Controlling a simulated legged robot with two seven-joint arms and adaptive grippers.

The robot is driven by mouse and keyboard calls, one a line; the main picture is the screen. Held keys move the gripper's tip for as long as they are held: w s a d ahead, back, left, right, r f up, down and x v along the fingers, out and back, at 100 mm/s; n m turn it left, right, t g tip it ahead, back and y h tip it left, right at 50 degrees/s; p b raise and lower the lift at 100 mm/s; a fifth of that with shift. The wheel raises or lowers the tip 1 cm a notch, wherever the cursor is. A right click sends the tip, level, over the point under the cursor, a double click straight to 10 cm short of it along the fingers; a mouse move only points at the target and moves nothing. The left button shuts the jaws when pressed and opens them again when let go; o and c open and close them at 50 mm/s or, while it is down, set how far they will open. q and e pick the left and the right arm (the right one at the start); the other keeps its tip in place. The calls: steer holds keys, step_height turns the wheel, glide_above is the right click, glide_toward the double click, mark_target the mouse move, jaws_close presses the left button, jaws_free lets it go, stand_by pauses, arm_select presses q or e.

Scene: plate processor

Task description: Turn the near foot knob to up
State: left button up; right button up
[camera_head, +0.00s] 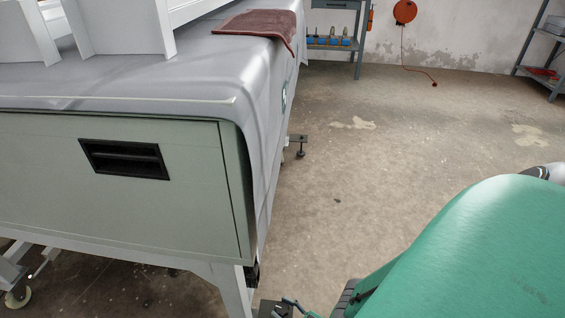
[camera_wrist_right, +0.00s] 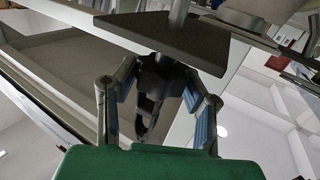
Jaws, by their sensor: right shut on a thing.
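The near foot knob (camera_wrist_right: 150,112) is black and shows in the right wrist view beneath a dark foot plate (camera_wrist_right: 165,42), with a metal rod above the plate. My right gripper (camera_wrist_right: 160,84) is shut on the knob, with its blue-padded fingers on either side. In the head view the right gripper (camera_head: 292,305) shows only in part at the bottom edge, beside a dark foot plate (camera_head: 268,308) near the machine's corner leg. The knob is hidden there. My left gripper is not in view.
The grey-green machine cabinet (camera_head: 60,180) with a black recessed handle (camera_head: 124,158) fills the left, under a grey cover (camera_head: 130,85) with a red-brown cloth (camera_head: 258,24). A farther foot (camera_head: 300,152) stands out from its side. The concrete floor (camera_head: 400,150) to the right is clear.

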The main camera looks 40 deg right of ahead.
steer(key=shift+o, duration=0.2)
steer(key=shift+d+n+g+y, duration=0.1)
steer(key=shift+n+g+y, duration=0.5)
steer(key=shift+n+y, duration=1)
steer(key=shift+m+y, duration=0.3)
steer(key=shift+c, duration=0.2)
steer(key=o, duration=1.2)
steer(key=v, duration=1.2)
